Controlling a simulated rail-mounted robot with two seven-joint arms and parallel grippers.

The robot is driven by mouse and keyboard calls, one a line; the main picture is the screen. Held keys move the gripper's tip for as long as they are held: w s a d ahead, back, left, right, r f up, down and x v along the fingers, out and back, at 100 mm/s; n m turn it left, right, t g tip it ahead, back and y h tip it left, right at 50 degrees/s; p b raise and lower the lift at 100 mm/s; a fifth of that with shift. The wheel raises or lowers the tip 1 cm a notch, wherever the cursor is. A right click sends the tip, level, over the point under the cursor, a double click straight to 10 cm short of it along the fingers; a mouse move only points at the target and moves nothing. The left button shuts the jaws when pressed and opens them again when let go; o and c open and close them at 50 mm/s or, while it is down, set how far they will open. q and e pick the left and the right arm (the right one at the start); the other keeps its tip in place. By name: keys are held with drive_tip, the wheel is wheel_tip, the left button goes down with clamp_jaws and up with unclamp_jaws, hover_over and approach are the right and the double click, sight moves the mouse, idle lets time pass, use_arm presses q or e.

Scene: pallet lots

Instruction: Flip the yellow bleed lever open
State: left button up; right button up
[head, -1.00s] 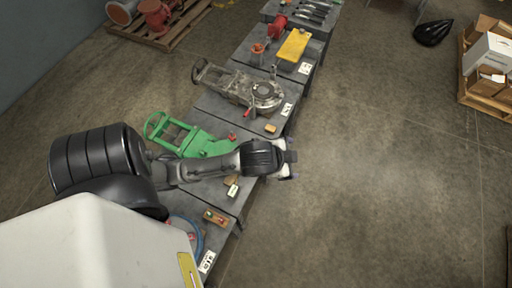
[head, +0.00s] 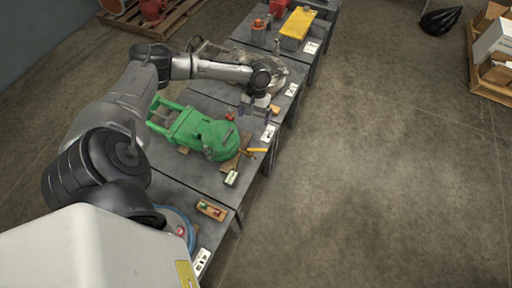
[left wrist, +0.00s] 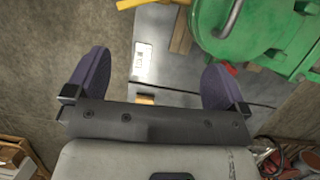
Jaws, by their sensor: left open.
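The yellow bleed lever (head: 258,150) sticks out from the right side of the green valve body (head: 208,136) in the head view, over the table edge. It shows at the top edge of the left wrist view (left wrist: 128,4), partly cut off. The green body fills the upper right there (left wrist: 255,45). My left gripper (head: 254,112) is open and empty, above the table just beyond the green body and apart from the lever. Its two dark purple fingers stand wide apart in the left wrist view (left wrist: 155,80). My right gripper is not in view.
A grey machine (head: 285,78) stands on the table beyond, partly behind my arm. White tags (head: 268,133) lie along the table's right edge. The floor to the right (head: 370,170) is clear.

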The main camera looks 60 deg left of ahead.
use_arm(q)
drive_tip(key=d+n+h, duration=0.1)
drive_tip(key=n, duration=0.1)
drive_tip(key=n+b, duration=0.2)
drive_tip(key=n, duration=0.1)
approach(257, 149)
drive_tip(key=x, duration=0.6)
drive_tip(key=shift+s+d+f, duration=0.1)
drive_tip(key=shift+d+f, duration=0.1)
drive_tip(key=shift+f, duration=0.05)
drive_tip(key=shift+s+d+f+b, duration=0.15)
drive_tip(key=shift+d+f+b, duration=0.15)
drive_tip(key=shift+f, duration=0.35)
